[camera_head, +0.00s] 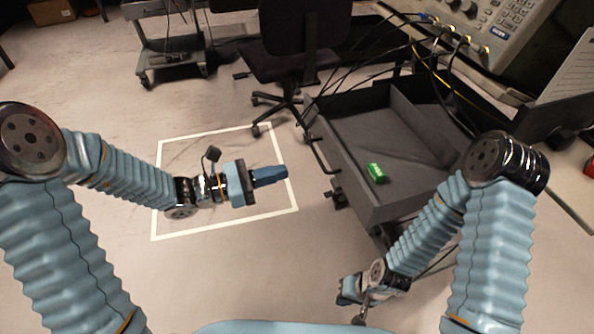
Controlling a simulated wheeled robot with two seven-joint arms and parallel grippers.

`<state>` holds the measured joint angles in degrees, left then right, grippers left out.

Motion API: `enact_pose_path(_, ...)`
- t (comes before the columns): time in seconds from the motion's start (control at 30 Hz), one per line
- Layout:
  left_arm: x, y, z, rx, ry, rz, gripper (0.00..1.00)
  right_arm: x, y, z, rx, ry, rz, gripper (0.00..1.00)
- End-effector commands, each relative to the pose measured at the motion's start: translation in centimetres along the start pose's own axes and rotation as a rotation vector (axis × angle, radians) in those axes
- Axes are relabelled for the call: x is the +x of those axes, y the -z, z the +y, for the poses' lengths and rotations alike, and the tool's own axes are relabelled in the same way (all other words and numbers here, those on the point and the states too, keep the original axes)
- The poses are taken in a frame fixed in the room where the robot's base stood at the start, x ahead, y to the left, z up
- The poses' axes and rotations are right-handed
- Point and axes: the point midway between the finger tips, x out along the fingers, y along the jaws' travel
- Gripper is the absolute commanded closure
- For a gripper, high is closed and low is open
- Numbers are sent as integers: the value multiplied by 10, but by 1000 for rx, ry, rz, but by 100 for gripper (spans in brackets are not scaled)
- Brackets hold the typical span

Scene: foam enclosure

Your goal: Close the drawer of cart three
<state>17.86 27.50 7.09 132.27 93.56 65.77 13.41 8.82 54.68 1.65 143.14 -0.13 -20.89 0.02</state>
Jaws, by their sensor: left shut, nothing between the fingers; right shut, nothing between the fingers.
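The drawer (352,183) of a dark cart is pulled open at the right of the head view. It is a grey tray with a handle on its left side, and a small green block (376,172) lies inside near its front. My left gripper (285,173) is shut and empty, above the floor to the left of the drawer and apart from it. My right gripper (342,291) is low, below the drawer's near corner; it is shut and empty. My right forearm hides part of the cart's near side. No cart number is readable.
An instrument (490,22) with cables stands on the cart top. A dark office chair (290,50) is behind the cart's left side, and another grey cart (165,50) is at the back left. A white taped square (170,235) marks open floor under my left arm.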

Motion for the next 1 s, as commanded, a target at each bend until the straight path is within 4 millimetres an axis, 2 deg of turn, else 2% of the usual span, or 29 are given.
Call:
enact_pose_path(0.4,86,1,-3,0,7,4,100,-6,0,-2,-1,1,-1,100)
enact_pose_path(0.53,108,1,-3,0,7,4,100,-8,0,-4,-1,1,-1,100)
enact_pose_path(0.73,126,2,-2,1,5,4,100,-10,0,-4,-2,1,-1,100)
enact_pose_path(1.0,130,2,-2,0,4,5,100,-10,0,-4,-2,1,-1,100)
